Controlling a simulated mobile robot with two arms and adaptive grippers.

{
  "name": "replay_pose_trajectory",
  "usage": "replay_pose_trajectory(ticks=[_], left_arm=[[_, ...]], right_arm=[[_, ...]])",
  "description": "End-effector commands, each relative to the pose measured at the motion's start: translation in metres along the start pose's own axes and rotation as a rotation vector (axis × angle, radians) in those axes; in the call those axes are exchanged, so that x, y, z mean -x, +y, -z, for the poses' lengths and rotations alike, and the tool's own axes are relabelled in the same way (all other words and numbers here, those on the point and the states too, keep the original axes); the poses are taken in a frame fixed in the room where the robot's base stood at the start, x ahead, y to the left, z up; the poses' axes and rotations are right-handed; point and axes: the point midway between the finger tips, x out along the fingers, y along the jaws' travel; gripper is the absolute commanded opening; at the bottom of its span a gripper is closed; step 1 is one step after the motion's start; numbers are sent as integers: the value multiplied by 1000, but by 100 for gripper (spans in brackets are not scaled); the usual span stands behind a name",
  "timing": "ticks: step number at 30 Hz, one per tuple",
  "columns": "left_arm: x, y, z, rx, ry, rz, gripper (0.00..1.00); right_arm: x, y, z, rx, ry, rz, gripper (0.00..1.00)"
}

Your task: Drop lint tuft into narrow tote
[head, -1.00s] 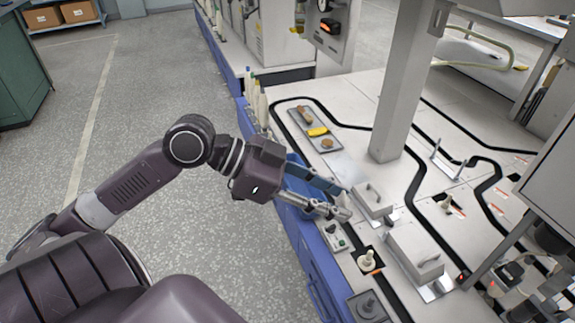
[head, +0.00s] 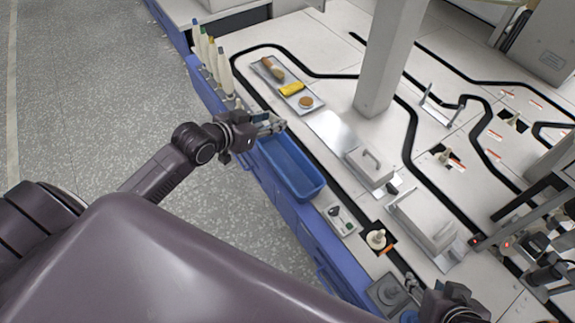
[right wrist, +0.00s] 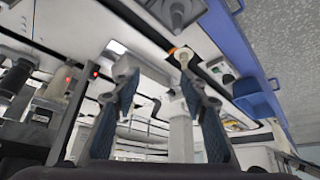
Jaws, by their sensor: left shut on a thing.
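The narrow tote (head: 318,189) is a long blue open bin along the bench's near edge; it also shows in the right wrist view (right wrist: 258,103). It looks empty where I see inside. My left gripper (head: 272,126) is at the tote's far end, near its rim. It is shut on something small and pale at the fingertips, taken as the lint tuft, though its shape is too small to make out. My right gripper is low at the right of the head view, partly cut off; in the right wrist view (right wrist: 160,88) its fingers are spread and empty.
A grey tray (head: 273,82) with a brown roll, a yellow piece and a round brown piece lies beyond the tote. Several pale cones (head: 225,72) stand at the bench edge. A handled cover (head: 369,168), a pale bobbin (head: 376,239) and a pillar (head: 392,60) are to the right.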

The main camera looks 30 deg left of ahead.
Motion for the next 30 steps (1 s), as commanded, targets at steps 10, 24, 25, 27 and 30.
replay_pose_trajectory(ticks=[10,24,25,27,30], left_arm=[[-37,13,-48,22,2,49,24],[-41,13,-55,21,2,49,24],[-41,13,-56,21,2,49,24],[-42,12,-57,21,1,49,24],[-42,12,-59,21,1,49,24]], right_arm=[[0,3,-4,9,-13,-5,40],[-4,-10,62,8,249,18,40],[-4,-10,66,9,267,19,40],[-3,-11,77,10,311,21,40],[0,-13,92,11,372,25,40]])
